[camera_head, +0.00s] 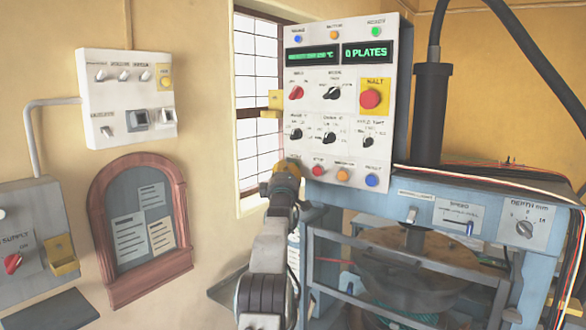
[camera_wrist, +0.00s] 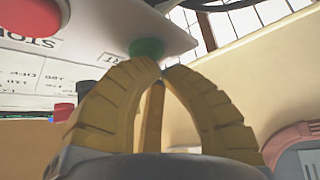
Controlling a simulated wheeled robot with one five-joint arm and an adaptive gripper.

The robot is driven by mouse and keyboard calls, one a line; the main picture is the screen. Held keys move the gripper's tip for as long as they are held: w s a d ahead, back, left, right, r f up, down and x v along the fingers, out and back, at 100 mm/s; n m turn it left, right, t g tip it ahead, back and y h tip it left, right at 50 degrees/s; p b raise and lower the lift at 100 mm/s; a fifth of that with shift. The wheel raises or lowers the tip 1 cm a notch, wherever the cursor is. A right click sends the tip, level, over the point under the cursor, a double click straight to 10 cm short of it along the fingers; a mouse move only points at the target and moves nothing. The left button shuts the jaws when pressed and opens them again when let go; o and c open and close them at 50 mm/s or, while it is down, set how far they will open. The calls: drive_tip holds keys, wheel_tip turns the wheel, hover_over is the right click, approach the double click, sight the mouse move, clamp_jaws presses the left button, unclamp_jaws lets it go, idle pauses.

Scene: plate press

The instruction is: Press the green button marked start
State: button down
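The green button (camera_wrist: 147,47) shows in the wrist view near the edge of the white panel, just beyond my fingertips. My gripper (camera_wrist: 160,68) has its yellow ribbed fingers brought together at the tips, with nothing held between them. The tips overlap the button's lower edge; I cannot tell whether they touch it. In the head view my gripper (camera_head: 288,164) is at the lower left corner of the control panel (camera_head: 310,95) and hides the green button there. No start label is readable.
Right of my gripper is a red button (camera_head: 317,171), then an orange button (camera_head: 342,175) and a blue button (camera_head: 371,180). A large red halt button (camera_head: 370,98) sits higher on the panel. A green lamp (camera_head: 376,31) is at the top right. The press frame (camera_head: 400,270) stands below.

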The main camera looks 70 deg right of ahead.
drive_tip(key=shift+w+a+f+b, duration=0.15)
drive_tip(key=shift+a+b, duration=0.4)
drive_tip(key=shift+b, duration=0.65)
drive_tip(key=shift+a+b, duration=0.2)
drive_tip(key=shift+b, duration=0.15)
idle(0.4)
